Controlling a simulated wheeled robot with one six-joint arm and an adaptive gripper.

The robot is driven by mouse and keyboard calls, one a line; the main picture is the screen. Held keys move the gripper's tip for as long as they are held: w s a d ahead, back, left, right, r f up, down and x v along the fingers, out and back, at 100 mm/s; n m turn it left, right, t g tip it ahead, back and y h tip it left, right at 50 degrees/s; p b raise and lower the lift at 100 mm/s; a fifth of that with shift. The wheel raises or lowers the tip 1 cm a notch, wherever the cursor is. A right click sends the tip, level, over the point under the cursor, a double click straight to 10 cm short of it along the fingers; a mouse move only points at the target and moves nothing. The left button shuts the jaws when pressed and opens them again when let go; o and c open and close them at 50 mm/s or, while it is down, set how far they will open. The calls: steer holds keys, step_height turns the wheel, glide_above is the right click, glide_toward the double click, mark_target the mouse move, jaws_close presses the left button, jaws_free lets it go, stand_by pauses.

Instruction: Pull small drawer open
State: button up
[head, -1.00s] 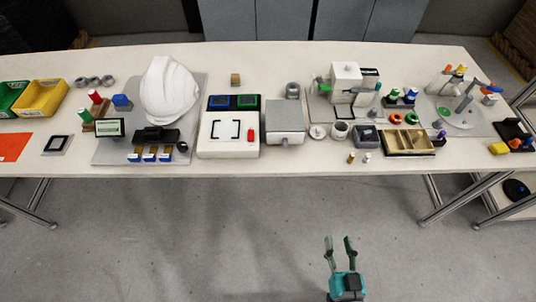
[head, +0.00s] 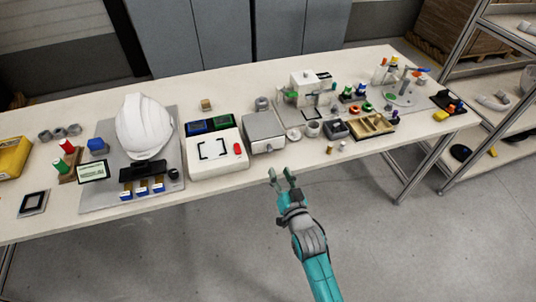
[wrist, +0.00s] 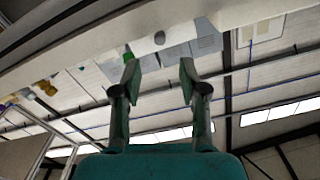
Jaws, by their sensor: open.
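A small grey box (head: 263,131) that looks like the drawer unit stands near the front edge of the table, right of the white panel. Its front faces the table's edge, and its handle is too small to make out clearly. My gripper (head: 281,172) is open and empty, in front of the table edge, below and slightly right of the box, and apart from it. In the wrist view the two fingers (wrist: 159,75) are spread with nothing between them.
The table (head: 225,183) is crowded. A white helmet (head: 143,125) and the white panel (head: 215,160) stand left of the box. A wooden tray (head: 370,125) and small round parts are on its right. The floor in front is free.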

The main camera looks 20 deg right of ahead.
mark_target(271, 152)
steer(key=w, duration=0.9)
steer(key=shift+w, duration=0.4)
jaws_close()
